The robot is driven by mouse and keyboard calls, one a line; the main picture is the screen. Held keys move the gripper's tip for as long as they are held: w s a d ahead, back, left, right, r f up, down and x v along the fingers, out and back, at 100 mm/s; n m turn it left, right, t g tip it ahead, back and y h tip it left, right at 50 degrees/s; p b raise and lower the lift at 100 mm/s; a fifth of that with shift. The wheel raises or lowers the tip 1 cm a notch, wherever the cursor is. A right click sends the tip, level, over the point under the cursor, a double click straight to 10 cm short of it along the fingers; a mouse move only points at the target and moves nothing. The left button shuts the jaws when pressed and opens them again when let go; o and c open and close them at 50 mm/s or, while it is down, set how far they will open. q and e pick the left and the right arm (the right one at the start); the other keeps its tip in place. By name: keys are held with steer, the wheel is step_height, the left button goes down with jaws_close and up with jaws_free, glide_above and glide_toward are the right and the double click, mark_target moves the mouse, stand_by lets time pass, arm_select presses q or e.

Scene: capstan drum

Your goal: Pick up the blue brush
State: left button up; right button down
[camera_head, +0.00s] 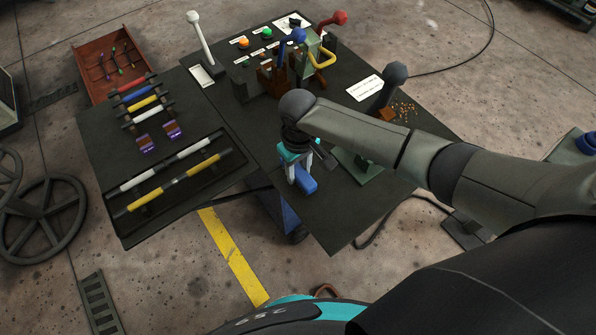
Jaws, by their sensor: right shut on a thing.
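The blue brush (306,184) shows as a small blue block near the front edge of the dark table (345,225). My right gripper (298,170) comes down over it from above and is shut on it. The gripper and wrist hide the upper part of the brush. I cannot tell whether the brush touches the table or is just above it. My left gripper is not in view.
Levers with a blue knob (298,35) and a red knob (340,18) stand behind. A rack of coloured bars (145,100) is at left, beside a red tray (85,55).

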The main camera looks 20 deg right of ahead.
mark_target(299, 171)
step_height(299, 171, up, 20)
steer(key=p, duration=0.4)
